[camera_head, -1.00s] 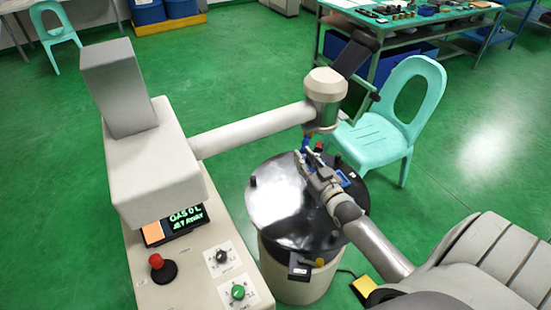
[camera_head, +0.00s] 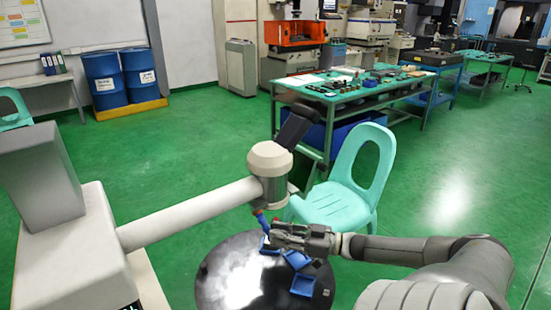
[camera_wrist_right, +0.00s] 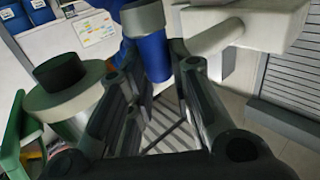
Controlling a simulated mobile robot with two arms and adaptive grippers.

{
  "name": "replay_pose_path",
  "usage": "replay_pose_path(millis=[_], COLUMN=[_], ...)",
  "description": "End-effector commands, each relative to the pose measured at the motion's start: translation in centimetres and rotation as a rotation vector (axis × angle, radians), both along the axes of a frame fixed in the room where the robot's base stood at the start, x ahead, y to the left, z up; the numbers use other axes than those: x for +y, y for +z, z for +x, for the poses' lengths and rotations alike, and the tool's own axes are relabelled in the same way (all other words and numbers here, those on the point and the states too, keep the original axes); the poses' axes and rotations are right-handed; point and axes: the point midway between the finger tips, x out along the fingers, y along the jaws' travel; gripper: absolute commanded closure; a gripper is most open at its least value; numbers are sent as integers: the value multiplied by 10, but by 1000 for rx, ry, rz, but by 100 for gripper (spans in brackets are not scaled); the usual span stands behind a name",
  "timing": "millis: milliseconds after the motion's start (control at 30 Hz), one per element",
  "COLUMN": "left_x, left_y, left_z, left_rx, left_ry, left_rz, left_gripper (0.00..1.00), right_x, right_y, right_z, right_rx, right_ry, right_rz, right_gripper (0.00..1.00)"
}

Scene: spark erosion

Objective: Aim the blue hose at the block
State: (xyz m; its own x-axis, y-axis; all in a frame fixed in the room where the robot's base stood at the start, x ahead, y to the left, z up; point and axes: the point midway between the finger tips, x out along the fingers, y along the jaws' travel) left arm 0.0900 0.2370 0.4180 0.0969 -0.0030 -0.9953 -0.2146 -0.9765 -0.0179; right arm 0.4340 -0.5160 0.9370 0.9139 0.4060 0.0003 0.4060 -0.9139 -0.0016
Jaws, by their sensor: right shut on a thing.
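The blue hose (camera_head: 262,221) hangs under the beige machine head (camera_head: 270,165), its lower end pointing down and right toward the round black table (camera_head: 222,280). My right gripper (camera_head: 274,232) comes in from the right and is shut on the hose near its lower end. In the right wrist view the hose (camera_wrist_right: 154,57) shows between the far ends of the fingers. Blue pieces sit on the table under the gripper, such as a blue fixture (camera_head: 297,260) and another (camera_head: 303,285). I cannot tell which piece is the block. My left gripper is not in view.
The machine's arm (camera_head: 190,215) runs from the left to its head. A turquoise chair (camera_head: 340,205) stands close behind my right gripper. A workbench (camera_head: 345,95) with tools and blue drums (camera_head: 140,75) stand farther back. Green floor is open at right.

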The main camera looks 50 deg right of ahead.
Motion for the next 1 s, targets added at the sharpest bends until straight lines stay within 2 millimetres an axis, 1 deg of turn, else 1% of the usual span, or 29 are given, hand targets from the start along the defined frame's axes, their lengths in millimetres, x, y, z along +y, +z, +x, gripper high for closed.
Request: replay_pose_path(millis=[33, 200, 733, 767, 900, 933, 1000], left_x=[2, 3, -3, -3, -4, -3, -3], left_y=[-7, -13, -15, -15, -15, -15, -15], left_z=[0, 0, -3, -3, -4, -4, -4], left_rx=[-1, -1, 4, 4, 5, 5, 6], left_ry=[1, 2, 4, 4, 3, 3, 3], left_rz=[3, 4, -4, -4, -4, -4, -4], left_gripper=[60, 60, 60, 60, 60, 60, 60], right_x=[-3, -7, -9, -9, -9, -9, -9], right_y=[-5, -4, -2, -2, -2, -2, -2], right_z=[0, -2, -2, -2, -2, -2, -2], right_rx=[5, 4, 4, 4, 4, 4, 3], right_ry=[21, 67, 90, 90, 89, 89, 89], right_rz=[-6, -5, -4, -4, -4, -4, -3], right_gripper=[100, 100, 100, 77, 59, 58, 58])
